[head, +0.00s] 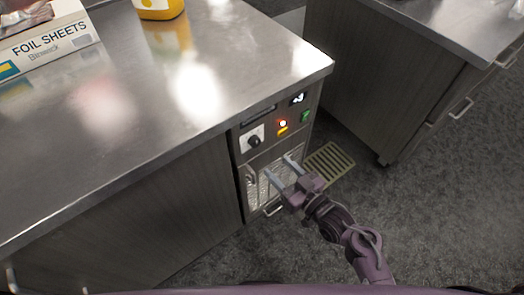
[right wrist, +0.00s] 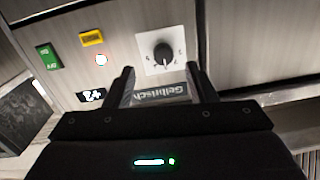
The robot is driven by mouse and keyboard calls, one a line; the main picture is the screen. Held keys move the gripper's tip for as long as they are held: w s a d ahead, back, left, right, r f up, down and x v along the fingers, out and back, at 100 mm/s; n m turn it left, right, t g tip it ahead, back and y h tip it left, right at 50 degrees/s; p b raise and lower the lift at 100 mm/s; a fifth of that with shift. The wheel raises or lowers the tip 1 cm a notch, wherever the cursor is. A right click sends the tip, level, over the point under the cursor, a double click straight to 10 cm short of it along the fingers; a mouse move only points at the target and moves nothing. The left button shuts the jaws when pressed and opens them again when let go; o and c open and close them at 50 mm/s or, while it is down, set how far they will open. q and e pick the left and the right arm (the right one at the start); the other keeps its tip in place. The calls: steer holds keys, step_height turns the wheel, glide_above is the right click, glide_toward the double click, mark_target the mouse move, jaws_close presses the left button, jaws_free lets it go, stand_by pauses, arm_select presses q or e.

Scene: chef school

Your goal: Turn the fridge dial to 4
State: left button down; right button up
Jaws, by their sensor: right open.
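The fridge dial (head: 254,141) is a black round knob on a white square plate, on the control panel at the counter's end. In the right wrist view the dial (right wrist: 163,54) sits just beyond the fingertips, with small markings around it too blurred to read; its setting cannot be told. My right gripper (head: 278,166) is open and empty, in front of the panel and lower right of the dial in the head view. In the right wrist view its fingers (right wrist: 158,72) are spread on either side below the dial, apart from it. My left gripper is not in view.
Beside the dial are a lit red light (head: 283,124), a yellow part (right wrist: 92,38), a green switch (head: 305,116) and a small display (head: 298,98). Foil box (head: 50,42) and yellow container (head: 158,8) stand on the steel counter (head: 130,110). A grate (head: 329,163) lies on the floor.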

mark_target(257, 144)
steer(key=w+a, duration=0.1)
steer(key=w+a+r, duration=0.1)
steer(key=w, duration=0.1)
steer(key=w+a, duration=0.2)
steer(key=shift+r, duration=0.25)
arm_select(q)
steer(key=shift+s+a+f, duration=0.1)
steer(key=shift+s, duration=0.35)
arm_select(e)
steer(key=shift+x, duration=0.8)
steer(key=shift+s, duration=0.1)
steer(key=c, duration=1)
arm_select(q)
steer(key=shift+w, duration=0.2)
